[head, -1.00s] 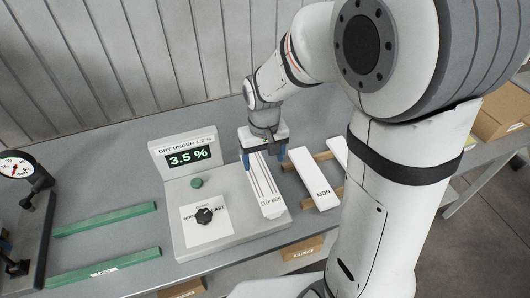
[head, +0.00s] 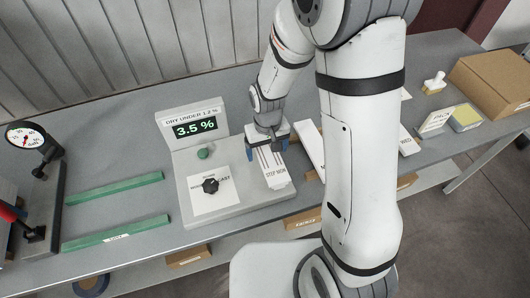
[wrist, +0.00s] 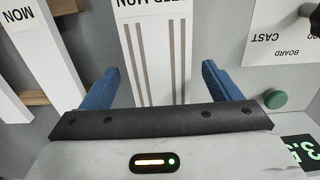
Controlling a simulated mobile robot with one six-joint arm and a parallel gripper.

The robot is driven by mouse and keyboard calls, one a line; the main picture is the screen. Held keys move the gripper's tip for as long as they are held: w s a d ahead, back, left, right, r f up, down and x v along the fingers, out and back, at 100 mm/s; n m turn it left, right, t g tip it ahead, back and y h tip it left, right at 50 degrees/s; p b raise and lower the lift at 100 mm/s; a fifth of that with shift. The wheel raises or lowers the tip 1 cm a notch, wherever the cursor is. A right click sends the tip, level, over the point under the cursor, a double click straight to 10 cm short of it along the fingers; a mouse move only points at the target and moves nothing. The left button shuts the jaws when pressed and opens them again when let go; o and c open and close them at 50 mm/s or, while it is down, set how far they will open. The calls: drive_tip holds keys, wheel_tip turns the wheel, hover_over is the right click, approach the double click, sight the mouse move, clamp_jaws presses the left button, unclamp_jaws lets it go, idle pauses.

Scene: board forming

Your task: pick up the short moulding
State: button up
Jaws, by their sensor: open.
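My gripper (head: 268,150) is open over the far end of the strip. In the wrist view my gripper (wrist: 158,82) has one finger on each side of the strip, with a gap on both sides. The gripper body hides the strip's far end. I cannot tell how high the fingers are above the plate.
The meter's display (head: 195,127) reads 3.5 %, with a green button (head: 203,153) and black knob (head: 210,185) below. A white board marked MON (wrist: 28,50) lies beside the unit. Green rails (head: 115,232) and a dial gauge (head: 25,138) are left; a cardboard box (head: 492,82) is right.

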sight(267, 151)
drive_tip(key=c, duration=1.5)
wheel_tip(267, 151, up, 10)
drive_tip(key=shift+r+b, duration=0.1)
drive_tip(key=shift+b, duration=0.7)
drive_tip(key=o, duration=0.8)
drive_tip(key=c, duration=0.8)
